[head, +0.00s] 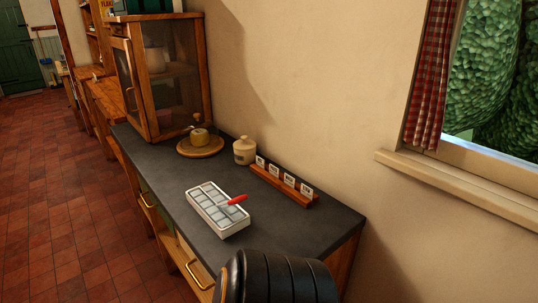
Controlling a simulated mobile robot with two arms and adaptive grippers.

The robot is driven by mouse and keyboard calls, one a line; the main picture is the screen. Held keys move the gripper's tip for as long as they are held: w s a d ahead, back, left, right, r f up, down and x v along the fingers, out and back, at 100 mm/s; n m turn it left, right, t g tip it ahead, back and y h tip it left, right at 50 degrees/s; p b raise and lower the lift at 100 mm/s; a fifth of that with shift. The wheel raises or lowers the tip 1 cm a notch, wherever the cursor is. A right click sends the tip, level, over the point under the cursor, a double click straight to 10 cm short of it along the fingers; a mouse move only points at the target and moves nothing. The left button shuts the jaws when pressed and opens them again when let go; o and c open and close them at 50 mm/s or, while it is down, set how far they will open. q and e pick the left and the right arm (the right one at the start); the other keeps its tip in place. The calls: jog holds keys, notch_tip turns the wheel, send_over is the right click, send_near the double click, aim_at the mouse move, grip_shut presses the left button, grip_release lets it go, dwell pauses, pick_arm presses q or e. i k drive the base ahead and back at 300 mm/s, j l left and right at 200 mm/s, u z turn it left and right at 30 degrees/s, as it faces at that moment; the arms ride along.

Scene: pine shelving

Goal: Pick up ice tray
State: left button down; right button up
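The ice tray (217,224) is a white rectangular tray with several pale square compartments. It lies flat on the dark grey counter top (285,229), near the counter's front edge. A red-handled tool (238,199) lies across its right side; where the tool's other end rests is hard to tell. A black ribbed part at the bottom edge looks like part of my own arm. Neither gripper's fingers show, and nothing is touching the tray from my side.
Behind the tray stand a lidded cream jar (244,151), a wooden rack with small white cards (283,184) and a round wooden board (200,146) with a small pot. A glass-fronted wooden cabinet (128,88) stands at the counter's far end. The counter right of the tray is clear.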

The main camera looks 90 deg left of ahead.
aim_at(226, 220)
jog(key=u, duration=3.1)
jog(key=j+z, duration=0.2)
jog(key=i+j+z, duration=0.15)
jog(key=j, duration=0.15)
jog(key=i+j, duration=0.25)
jog(key=k+j, duration=0.1)
jog(key=k, duration=0.15)
jog(key=i, duration=0.35)
